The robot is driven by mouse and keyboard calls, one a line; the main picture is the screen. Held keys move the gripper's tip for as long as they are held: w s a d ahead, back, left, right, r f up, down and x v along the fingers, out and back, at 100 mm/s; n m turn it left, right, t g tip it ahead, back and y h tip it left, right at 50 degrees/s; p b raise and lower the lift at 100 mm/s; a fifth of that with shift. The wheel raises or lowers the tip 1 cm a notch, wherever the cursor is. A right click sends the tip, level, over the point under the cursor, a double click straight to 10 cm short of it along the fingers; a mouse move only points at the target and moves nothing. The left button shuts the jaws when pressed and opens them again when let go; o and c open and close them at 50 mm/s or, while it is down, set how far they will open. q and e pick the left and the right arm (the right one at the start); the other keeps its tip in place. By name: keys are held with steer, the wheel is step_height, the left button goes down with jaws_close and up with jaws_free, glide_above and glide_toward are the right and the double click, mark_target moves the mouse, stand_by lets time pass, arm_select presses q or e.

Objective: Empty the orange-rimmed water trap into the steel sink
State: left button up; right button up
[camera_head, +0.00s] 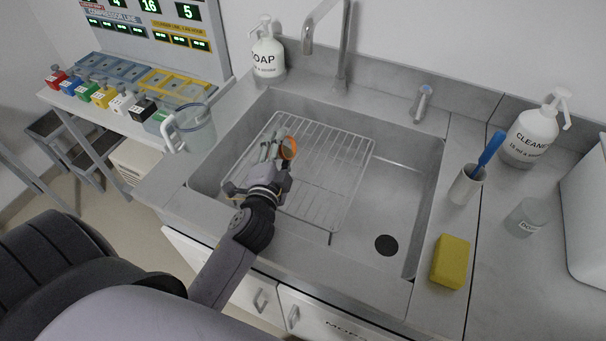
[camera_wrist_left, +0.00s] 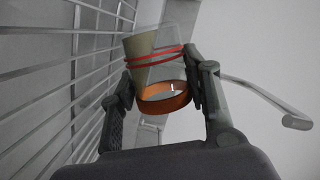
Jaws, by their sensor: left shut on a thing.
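The orange-rimmed water trap (camera_head: 288,148) is a small clear cup held tipped on its side over the steel sink (camera_head: 400,190). Its orange rim points to the right in the head view. In the left wrist view the water trap (camera_wrist_left: 166,98) shows two thin red lines around its body and a tan area inside on one side; I cannot tell for sure whether that is liquid. My left gripper (camera_head: 272,165) is shut on the cup, above the wire rack in the sink. Its fingers (camera_wrist_left: 165,80) sit on both sides of the cup. My right gripper is out of view.
A wire rack (camera_head: 340,185) covers the sink's left and middle; the drain (camera_head: 386,245) lies clear at right. The faucet (camera_head: 343,50) rises behind. A clear jug (camera_head: 194,130) stands left, a yellow sponge (camera_head: 450,262) and brush cup (camera_head: 465,186) right.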

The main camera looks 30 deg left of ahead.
mark_target(290, 157)
arm_select(q)
steer(key=shift+d+r+m, duration=0.1)
steer(key=shift+r+m, duration=0.6)
steer(key=shift+r, duration=0.25)
steer(key=shift+w+d+r+m+t+b, duration=0.1)
steer(key=shift+d+r+m+t+b, duration=0.1)
steer(key=shift+d+m+t+b, duration=0.45)
stand_by(1.2)
steer(key=shift+d+r+m+y, duration=0.15)
steer(key=shift+d+m, duration=0.05)
steer(key=shift+m, duration=0.5)
steer(key=shift+d+r+m+y, duration=0.1)
steer(key=shift+d+m+y, duration=0.05)
steer(key=shift+m, duration=0.5)
stand_by(1.0)
